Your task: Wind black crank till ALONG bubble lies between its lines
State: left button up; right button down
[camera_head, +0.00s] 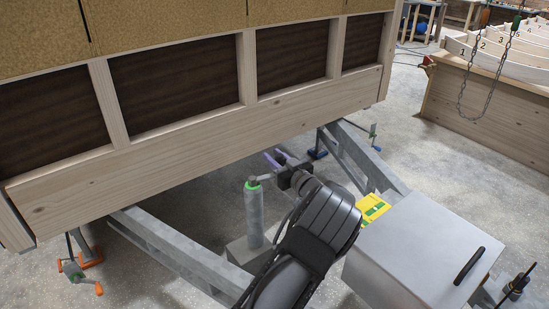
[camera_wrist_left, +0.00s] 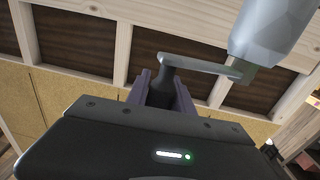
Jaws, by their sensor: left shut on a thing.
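The jack post (camera_head: 254,217) stands upright under the trailer's front, with a green collar near its top. A crank arm (camera_head: 265,181) reaches from its top toward my left gripper (camera_head: 276,159). In the left wrist view, the grey crank arm (camera_wrist_left: 205,65) ends at a black handle (camera_wrist_left: 160,97). The purple fingers of my left gripper (camera_wrist_left: 161,88) are shut around this handle. The yellow level (camera_head: 373,208) lies beside the grey box, partly hidden by my arm. Its bubbles are too small to read. My right gripper is out of view.
The wooden hut wall (camera_head: 200,150) overhangs the jack. A grey box (camera_head: 430,245) stands right of my arm. A wooden bin (camera_head: 485,100) is at back right.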

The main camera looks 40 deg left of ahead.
pick_arm(q)
grip_shut()
dwell(0.9)
